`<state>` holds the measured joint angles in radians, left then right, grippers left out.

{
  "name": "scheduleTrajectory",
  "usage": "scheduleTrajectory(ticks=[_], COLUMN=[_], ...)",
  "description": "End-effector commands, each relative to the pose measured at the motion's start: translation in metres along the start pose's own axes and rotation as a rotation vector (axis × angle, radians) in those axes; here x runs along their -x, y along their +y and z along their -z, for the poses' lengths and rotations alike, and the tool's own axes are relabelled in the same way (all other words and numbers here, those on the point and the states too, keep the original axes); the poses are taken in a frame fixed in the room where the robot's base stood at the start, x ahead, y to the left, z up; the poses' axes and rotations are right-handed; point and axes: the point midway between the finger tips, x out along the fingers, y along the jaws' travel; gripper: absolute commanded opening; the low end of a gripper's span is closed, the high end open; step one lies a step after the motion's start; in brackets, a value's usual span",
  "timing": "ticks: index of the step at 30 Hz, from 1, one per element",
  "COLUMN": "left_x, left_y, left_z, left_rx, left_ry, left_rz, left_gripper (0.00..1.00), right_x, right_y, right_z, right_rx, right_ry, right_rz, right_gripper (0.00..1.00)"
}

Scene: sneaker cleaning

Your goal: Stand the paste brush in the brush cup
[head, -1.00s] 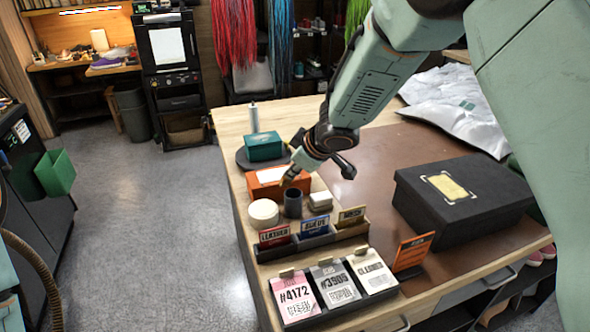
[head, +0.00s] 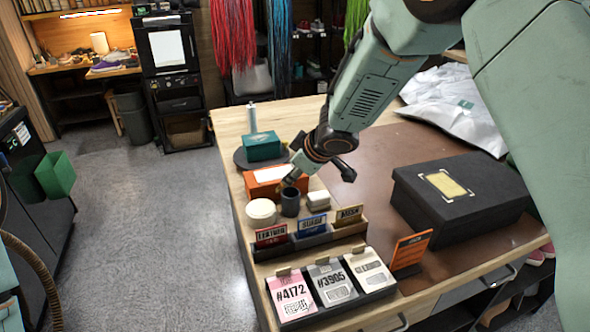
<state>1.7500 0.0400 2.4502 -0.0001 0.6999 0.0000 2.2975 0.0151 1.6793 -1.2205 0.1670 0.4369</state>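The brush cup (head: 290,203) is a small dark grey cylinder near the left edge of the table, between a round white tin and a small white block. My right arm comes in from the upper right, and my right gripper (head: 288,184) points down at the cup's mouth, in front of the orange box. Its fingers are small and partly hidden, so I cannot tell whether they are open or shut. I cannot make out the paste brush; a small yellowish bit shows at the fingertips. My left gripper is out of view.
The round white tin (head: 261,212) and white block (head: 318,200) flank the cup closely. The orange box (head: 262,186) is behind it, and a labelled rack (head: 312,241) in front. A black shoebox (head: 460,200) stands right; the brown mat (head: 385,150) has bare room.

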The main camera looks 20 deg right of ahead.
Motion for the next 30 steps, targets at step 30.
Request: scheduleTrajectory(ticks=[30], left_x=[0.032], left_y=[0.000], left_z=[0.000], left_rx=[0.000], left_ry=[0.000], left_rz=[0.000], left_gripper=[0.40], right_x=[0.126], right_y=[0.005], right_z=[0.007], right_rx=[-0.002], right_ry=[0.001], right_rz=[0.000], right_gripper=[0.43])
